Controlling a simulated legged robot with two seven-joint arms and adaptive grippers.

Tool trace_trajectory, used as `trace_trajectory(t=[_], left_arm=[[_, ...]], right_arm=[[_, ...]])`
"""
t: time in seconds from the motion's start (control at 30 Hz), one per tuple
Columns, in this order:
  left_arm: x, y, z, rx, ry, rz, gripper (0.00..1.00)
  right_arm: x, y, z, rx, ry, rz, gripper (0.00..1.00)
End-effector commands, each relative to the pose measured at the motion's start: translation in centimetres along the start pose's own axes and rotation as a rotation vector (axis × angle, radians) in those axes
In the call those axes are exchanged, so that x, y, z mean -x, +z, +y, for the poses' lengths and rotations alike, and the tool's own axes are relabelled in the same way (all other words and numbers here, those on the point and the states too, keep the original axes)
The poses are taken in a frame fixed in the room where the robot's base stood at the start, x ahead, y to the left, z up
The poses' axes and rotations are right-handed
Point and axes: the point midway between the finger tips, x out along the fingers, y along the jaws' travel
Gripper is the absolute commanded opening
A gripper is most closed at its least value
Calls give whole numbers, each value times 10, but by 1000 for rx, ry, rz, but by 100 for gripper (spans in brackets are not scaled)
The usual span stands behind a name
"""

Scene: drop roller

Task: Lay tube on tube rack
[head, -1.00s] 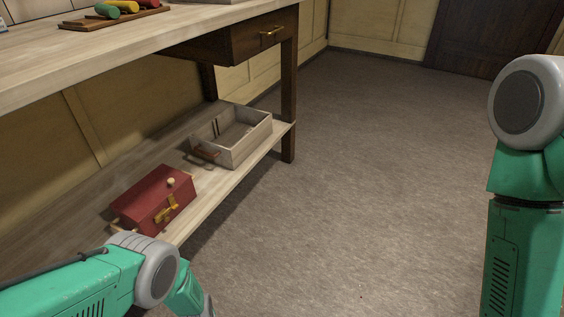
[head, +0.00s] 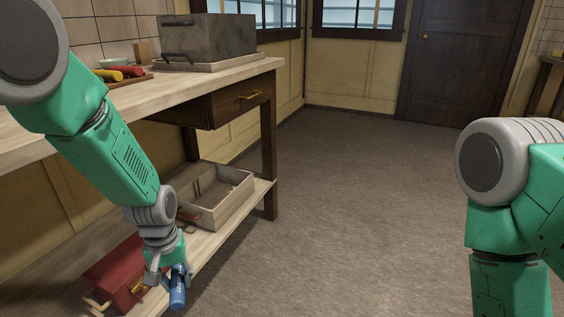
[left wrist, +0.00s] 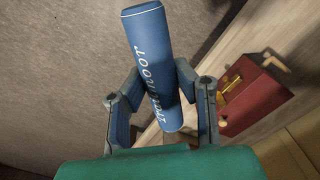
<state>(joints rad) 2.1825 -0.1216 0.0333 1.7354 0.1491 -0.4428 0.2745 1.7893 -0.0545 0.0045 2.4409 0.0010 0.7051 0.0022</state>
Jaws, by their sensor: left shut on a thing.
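My left gripper (head: 168,268) is shut on a blue tube (head: 177,292), beside the front edge of the lower shelf. In the left wrist view the tube (left wrist: 150,50), with white lettering, stands between the two fingers of the gripper (left wrist: 158,95) and sticks out well past them. My left arm hides part of the rack. My right gripper is out of view.
A red toolbox (head: 112,272) and an open grey wooden crate (head: 232,203) stand on the lower shelf (head: 262,190). A grey metal box (head: 215,42) stands on the bench top (head: 175,88) at the back. The floor (head: 350,200) to the right is clear.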

Motion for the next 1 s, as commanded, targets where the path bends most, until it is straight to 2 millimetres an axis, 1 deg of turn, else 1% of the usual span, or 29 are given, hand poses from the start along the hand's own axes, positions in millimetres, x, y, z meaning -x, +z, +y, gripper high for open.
trace_trajectory(t=[0.03, 0.1, 0.27, 0.3, 0.57, 0.7, 0.8, 0.9, 1.0], left_arm=[[20, 4, -1, -57, -2, 6, 0], [41, 11, -3, -138, -8, 7, 0], [84, 30, -7, -308, -23, 8, 0], [90, 35, -9, -297, -26, 0, 0], [132, 57, -18, -286, -39, 3, 0], [160, 74, -24, -285, -41, 3, 0], [178, 86, -26, -286, -38, 5, 0], [193, 96, -27, -288, -33, 5, 0], [203, 104, -28, -289, -28, 4, 0]], right_arm=[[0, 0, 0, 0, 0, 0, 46], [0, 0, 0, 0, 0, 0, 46], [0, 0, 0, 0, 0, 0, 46], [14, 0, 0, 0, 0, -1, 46], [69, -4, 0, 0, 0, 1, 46], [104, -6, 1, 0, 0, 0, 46], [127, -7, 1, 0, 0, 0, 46], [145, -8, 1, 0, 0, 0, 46], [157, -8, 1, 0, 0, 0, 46]])
